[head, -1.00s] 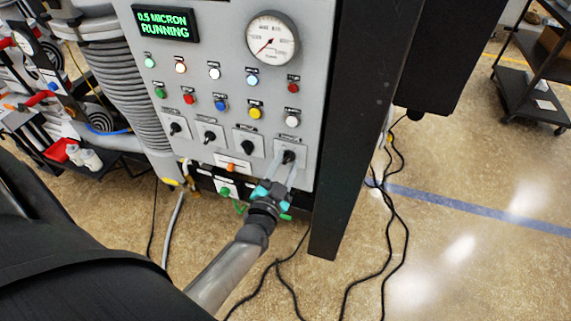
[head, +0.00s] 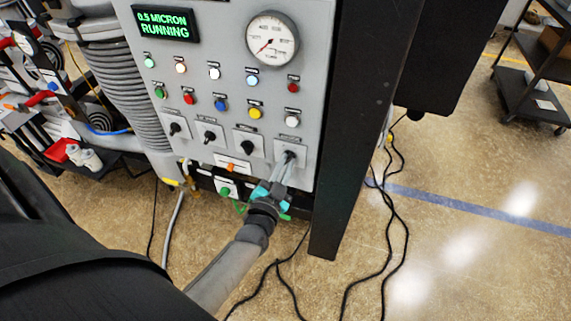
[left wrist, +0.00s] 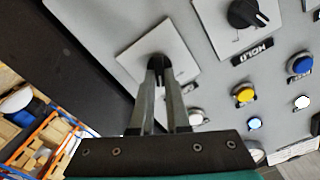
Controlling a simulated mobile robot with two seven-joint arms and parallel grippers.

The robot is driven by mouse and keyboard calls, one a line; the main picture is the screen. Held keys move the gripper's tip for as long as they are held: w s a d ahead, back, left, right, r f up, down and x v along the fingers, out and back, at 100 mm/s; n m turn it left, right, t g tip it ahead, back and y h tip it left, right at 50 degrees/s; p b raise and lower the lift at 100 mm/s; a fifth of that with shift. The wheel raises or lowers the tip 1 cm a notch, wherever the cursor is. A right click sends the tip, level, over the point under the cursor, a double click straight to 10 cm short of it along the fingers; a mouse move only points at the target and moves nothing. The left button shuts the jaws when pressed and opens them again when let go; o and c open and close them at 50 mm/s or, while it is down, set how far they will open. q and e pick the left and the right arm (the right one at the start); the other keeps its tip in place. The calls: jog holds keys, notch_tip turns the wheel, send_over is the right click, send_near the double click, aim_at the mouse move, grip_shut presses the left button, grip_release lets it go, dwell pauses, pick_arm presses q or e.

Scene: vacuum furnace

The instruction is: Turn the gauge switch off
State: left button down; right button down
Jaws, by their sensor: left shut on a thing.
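The gauge switch, a black rotary knob (head: 290,154) on a pale square plate, is the rightmost of the row of switches low on the grey panel. It also shows in the left wrist view (left wrist: 157,62). Its label is too small to read in the head view. My left gripper (head: 284,166) reaches up from below and its two fingers are shut on this knob. In the left wrist view the fingertips (left wrist: 158,75) sit on either side of the knob, hiding part of it and its exact angle. My right gripper is not in view.
A round dial gauge (head: 271,38) and a green display (head: 165,23) reading "0.5 MICRON RUNNING" sit above. Coloured buttons (head: 221,104) and other rotary switches (head: 248,141) are close by. A dark post (head: 345,130) stands right of the panel. Black cables (head: 390,230) lie on the floor.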

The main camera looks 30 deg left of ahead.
pick_arm(q)
jog(key=n, duration=1.1)
jog(key=shift+a+n, duration=0.3)
jog(key=shift+n, duration=0.3)
dwell(0.4)
jog(key=c, duration=0.9)
grip_release()
jog(key=shift+s, duration=0.15)
jog(key=v, duration=1.5)
jog(key=shift+b, duration=0.45)
jog(key=shift+a, duration=0.1)
